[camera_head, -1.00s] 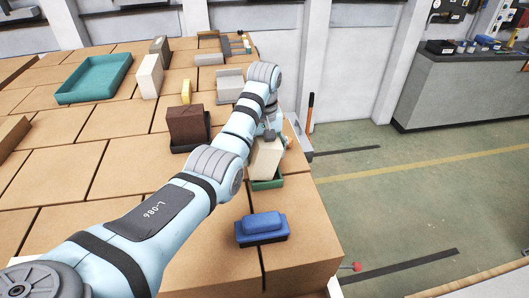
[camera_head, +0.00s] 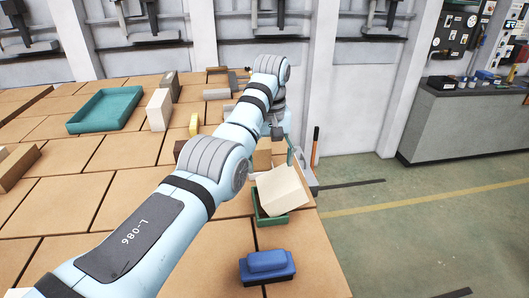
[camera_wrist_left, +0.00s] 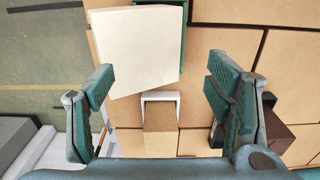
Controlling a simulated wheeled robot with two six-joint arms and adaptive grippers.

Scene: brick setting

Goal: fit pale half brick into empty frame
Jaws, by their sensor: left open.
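The pale half brick (camera_head: 283,190) rests tilted on the small green frame (camera_head: 268,221), not flat in it. In the left wrist view the pale brick (camera_wrist_left: 137,50) is at the top, slightly turned, covering most of the green frame (camera_wrist_left: 172,76), whose right edge shows beside it. My left gripper (camera_wrist_left: 162,88) is open, with nothing between its fingertips and the brick beyond them. In the head view the left gripper (camera_head: 284,148) is behind the brick, partly hidden by my arm. My right gripper is not in view.
A tan block in a pale frame (camera_wrist_left: 159,130) is close to the gripper. A teal tray (camera_head: 104,110), an upright pale brick (camera_head: 159,110) and a yellow piece (camera_head: 194,124) lie farther left. The table's right edge is close.

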